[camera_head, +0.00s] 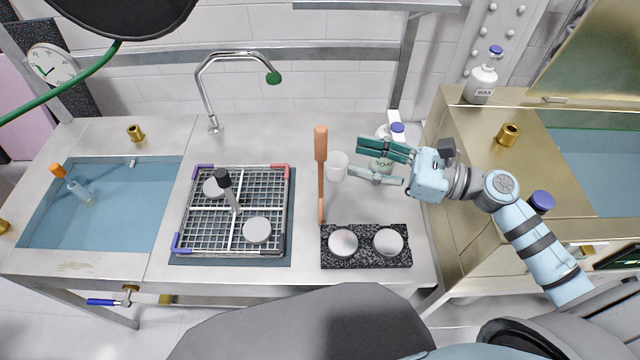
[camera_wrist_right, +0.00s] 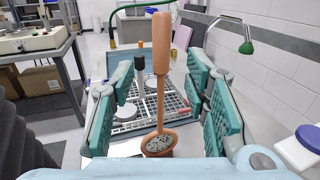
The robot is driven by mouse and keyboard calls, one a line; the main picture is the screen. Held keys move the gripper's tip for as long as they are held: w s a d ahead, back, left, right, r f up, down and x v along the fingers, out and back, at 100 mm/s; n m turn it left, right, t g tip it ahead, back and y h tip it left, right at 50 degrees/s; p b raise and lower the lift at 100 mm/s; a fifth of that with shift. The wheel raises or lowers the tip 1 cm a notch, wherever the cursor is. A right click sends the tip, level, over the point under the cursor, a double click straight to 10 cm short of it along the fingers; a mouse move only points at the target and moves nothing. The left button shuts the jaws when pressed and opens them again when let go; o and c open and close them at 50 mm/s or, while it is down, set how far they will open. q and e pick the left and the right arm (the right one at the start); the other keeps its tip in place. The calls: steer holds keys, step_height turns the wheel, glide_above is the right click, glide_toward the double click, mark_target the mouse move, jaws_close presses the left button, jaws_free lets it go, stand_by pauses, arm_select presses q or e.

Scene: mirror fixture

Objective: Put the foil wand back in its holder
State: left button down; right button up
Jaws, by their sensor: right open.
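In the right wrist view the wand (camera_wrist_right: 161,45) appears between my open fingers. Its lower end meets a round brown rim with a speckled grey middle (camera_wrist_right: 158,144); I cannot tell whether this is part of the wand or its holder. My right gripper (camera_head: 362,162) is open and empty, with its fingertips pointing left, right of the wand and apart from it. My left gripper is not in view.
The speckled block (camera_head: 366,259) holds two pale discs. A wire basket (camera_head: 180,222) stands left with discs and a dark-handled tool. A translucent cup (camera_head: 337,167) and a white bottle are near my right gripper.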

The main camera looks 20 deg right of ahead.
mark_target(320, 146)
steer(key=p+x, duration=0.3)
steer(key=x, duration=0.5)
steer(key=shift+w+a+r, duration=0.2)
steer(key=shift+w+a, duration=0.05)
steer(key=shift+w, duration=0.05)
steer(key=shift+s+a+f, duration=0.1)
steer(key=shift+a, duration=0.05)
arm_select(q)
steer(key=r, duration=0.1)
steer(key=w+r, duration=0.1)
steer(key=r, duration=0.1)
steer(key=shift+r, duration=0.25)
arm_select(e)
jaws_close()
